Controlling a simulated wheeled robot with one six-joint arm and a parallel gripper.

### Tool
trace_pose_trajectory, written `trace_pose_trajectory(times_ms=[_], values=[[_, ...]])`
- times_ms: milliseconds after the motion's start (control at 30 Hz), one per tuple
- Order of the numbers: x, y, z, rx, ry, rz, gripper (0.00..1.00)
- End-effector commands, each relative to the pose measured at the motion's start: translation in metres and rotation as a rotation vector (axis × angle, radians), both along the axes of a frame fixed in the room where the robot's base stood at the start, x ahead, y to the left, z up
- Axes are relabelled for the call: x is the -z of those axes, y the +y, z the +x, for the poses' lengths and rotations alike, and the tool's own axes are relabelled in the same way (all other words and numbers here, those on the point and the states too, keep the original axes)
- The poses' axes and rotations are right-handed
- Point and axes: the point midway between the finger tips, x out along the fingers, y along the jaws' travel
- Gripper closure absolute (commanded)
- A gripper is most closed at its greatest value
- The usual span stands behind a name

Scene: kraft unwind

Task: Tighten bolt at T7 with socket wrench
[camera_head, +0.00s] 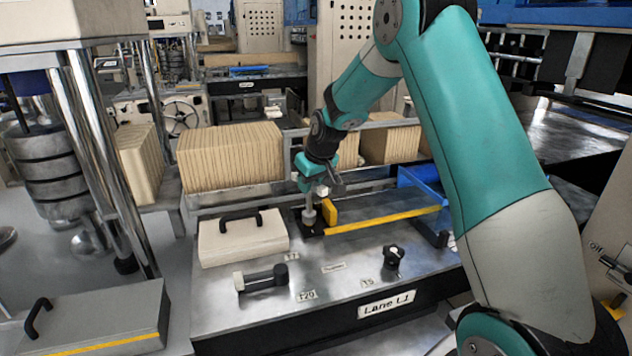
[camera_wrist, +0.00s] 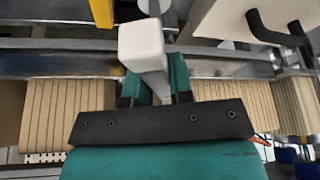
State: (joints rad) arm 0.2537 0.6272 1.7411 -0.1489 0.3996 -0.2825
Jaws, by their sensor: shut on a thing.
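My gripper (camera_head: 318,184) is shut on a pale grey tool, presumably the socket wrench; in the wrist view its blocky light end (camera_wrist: 143,45) sits between my teal fingers (camera_wrist: 157,92). In the head view a grey cylinder (camera_head: 309,212) points down below the gripper, over a small black block (camera_head: 312,229) on the metal bench. Whether it touches the block, and any bolt head beneath, cannot be made out. A small label that seems to read T7 (camera_head: 291,257) lies on the bench in front of the block. Labels T20 (camera_head: 307,295) and T5 (camera_head: 368,282) are nearer.
A yellow upright piece (camera_head: 329,211) stands right beside the tool, with a yellow-edged bar (camera_head: 385,221) running right. A cream box with black handle (camera_head: 242,239) is to the left. Kraft stacks (camera_head: 230,155) line the back.

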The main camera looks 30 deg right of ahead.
Motion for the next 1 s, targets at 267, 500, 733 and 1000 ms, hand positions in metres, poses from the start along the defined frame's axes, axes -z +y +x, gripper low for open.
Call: trace_pose_trajectory(times_ms=[267, 500, 733, 1000], values=[[0.0007, 0.0016, 0.0004, 0.181, -0.002, 0.0, 1.0], [0.0004, 0.0004, 0.0003, 0.204, -0.002, 0.0, 1.0], [0.0013, 0.0019, 0.0006, 0.382, -0.001, 0.0, 1.0], [0.0013, 0.0013, 0.0005, 0.412, -0.001, 0.0, 1.0]])
